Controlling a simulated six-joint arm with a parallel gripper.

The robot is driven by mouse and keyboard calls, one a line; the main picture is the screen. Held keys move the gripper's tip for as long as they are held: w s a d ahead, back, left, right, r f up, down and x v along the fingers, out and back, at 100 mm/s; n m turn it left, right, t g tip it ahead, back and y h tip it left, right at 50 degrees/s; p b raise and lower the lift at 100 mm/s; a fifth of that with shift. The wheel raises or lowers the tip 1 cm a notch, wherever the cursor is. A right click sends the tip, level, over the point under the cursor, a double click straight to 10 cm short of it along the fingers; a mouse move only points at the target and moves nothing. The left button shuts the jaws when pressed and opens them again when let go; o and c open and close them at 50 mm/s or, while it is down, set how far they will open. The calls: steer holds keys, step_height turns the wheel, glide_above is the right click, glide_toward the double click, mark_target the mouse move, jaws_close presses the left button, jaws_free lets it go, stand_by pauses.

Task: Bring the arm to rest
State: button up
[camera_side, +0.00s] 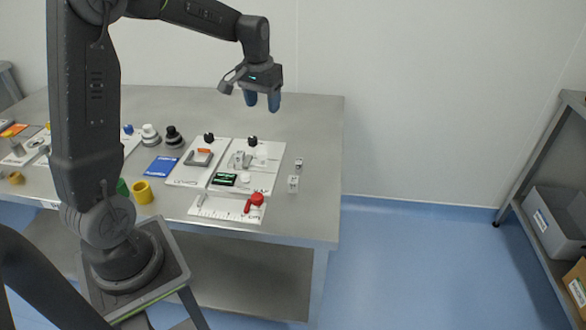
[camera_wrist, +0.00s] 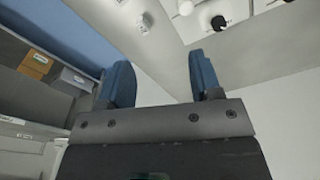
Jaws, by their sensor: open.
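My arm reaches from its base at the left across the table in the side view. My gripper (camera_side: 262,101) hangs above the back right part of the steel table (camera_side: 310,120), with its fingers pointing down. It is clear of everything on the table. In the wrist view the two blue fingers of my gripper (camera_wrist: 160,82) stand apart with nothing between them. The gripper is open and empty.
White boards (camera_side: 240,208) with small fixtures, a red part (camera_side: 254,201), a yellow cup (camera_side: 142,191) and a blue card (camera_side: 161,166) lie on the table below. A shelf (camera_side: 545,160) with a grey bin (camera_side: 553,222) stands at the far right. The air around the gripper is free.

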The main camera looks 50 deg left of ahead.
steer(key=s+d+r+m+t, duration=0.1)
steer(key=s+d+r, duration=0.2)
steer(key=s+d, duration=0.25)
steer(key=s+d+r+m+t, duration=0.1)
steer(key=s+d+r+t, duration=0.1)
steer(key=s+d+r, duration=0.35)
steer(key=s+d+f+m+t, duration=0.1)
steer(key=s+d+f+m, duration=0.1)
steer(key=s+d, duration=0.6)
steer(key=shift+s+d+f+m+t, duration=0.15)
steer(key=shift+s+f+m+t, duration=0.25)
steer(key=shift+s, duration=0.2)
steer(key=shift+r, duration=0.1)
